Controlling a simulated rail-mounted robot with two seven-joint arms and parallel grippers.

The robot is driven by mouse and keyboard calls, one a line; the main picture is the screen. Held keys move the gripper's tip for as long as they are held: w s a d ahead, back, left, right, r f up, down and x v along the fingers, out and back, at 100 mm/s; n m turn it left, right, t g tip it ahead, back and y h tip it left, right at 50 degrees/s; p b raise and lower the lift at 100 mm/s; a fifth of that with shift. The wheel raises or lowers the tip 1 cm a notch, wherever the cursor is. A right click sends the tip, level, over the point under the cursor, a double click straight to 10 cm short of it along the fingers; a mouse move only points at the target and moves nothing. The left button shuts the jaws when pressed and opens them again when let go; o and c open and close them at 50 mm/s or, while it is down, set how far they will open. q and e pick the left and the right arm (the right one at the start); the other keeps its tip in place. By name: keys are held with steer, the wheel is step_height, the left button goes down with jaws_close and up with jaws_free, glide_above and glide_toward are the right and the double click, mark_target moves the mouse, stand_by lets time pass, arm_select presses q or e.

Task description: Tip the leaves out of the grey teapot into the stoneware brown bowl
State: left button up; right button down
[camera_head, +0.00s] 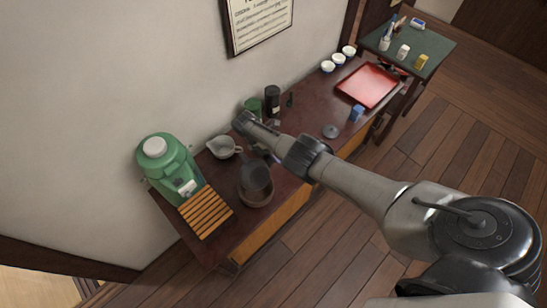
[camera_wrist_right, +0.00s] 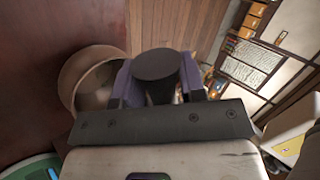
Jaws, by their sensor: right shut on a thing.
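The grey teapot (camera_head: 257,177) is dark and round. In the head view it overlaps the stoneware brown bowl (camera_head: 254,199), which stands on the dark table. My right gripper (camera_head: 271,158) is shut on the teapot. In the right wrist view the purple fingers (camera_wrist_right: 157,82) clasp a dark round part of the teapot (camera_wrist_right: 156,64), and the brown bowl (camera_wrist_right: 82,79) opens just left of them. I cannot tell how far the teapot is tilted or whether it touches the bowl. No leaves are visible. My left gripper is in neither view.
A slatted wooden rack (camera_head: 206,212) and a green dispenser (camera_head: 164,166) stand left of the bowl. A grey lid (camera_head: 330,131), blue box (camera_head: 357,112) and red tray (camera_head: 368,86) lie right.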

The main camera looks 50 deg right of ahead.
steer(key=shift+r+p, duration=0.35)
steer(key=shift+r, duration=0.2)
steer(key=shift+w+f+b, duration=0.1)
steer(key=shift+f+b, duration=0.55)
steer(key=shift+f, duration=0.05)
steer(key=shift+r, duration=0.2)
steer(key=shift+r+p, duration=0.65)
steer(key=shift+p, duration=0.15)
steer(key=shift+f+b, duration=0.75)
steer(key=shift+f, duration=0.05)
steer(key=shift+r+p, duration=0.7)
steer(key=shift+f+b, duration=0.75)
steer(key=shift+r, duration=0.1)
